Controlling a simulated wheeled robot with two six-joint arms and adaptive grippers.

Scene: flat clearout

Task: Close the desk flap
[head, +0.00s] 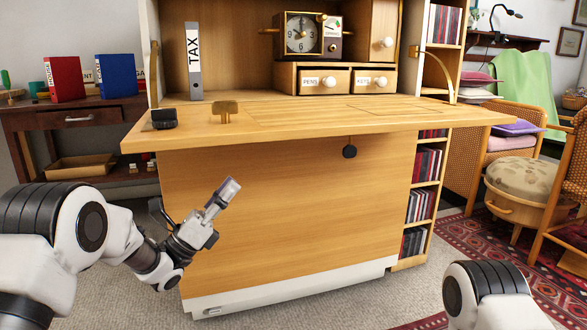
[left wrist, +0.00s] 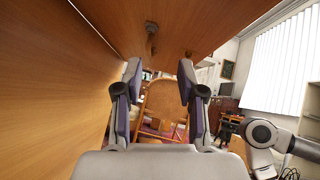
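The wooden desk flap (head: 320,118) is down and lies level, jutting out from the cabinet, with brass stays at its sides. A dark round knob (head: 349,151) hangs below its front edge. My left gripper (head: 228,188) is in front of the desk's lower panel, below the flap and left of the knob, touching neither as far as I can tell. In the left wrist view its two fingers (left wrist: 160,72) stand apart with nothing between them. The flap's underside (left wrist: 210,22) is overhead there, with a knob (left wrist: 151,28) ahead. My right gripper is outside both views.
On the flap lie a black object (head: 164,119) and a brass-coloured object (head: 225,112). A TAX binder (head: 194,62) and a clock (head: 301,34) stand farther back. A wicker chair (head: 550,180) is at right. Carpet in front is clear.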

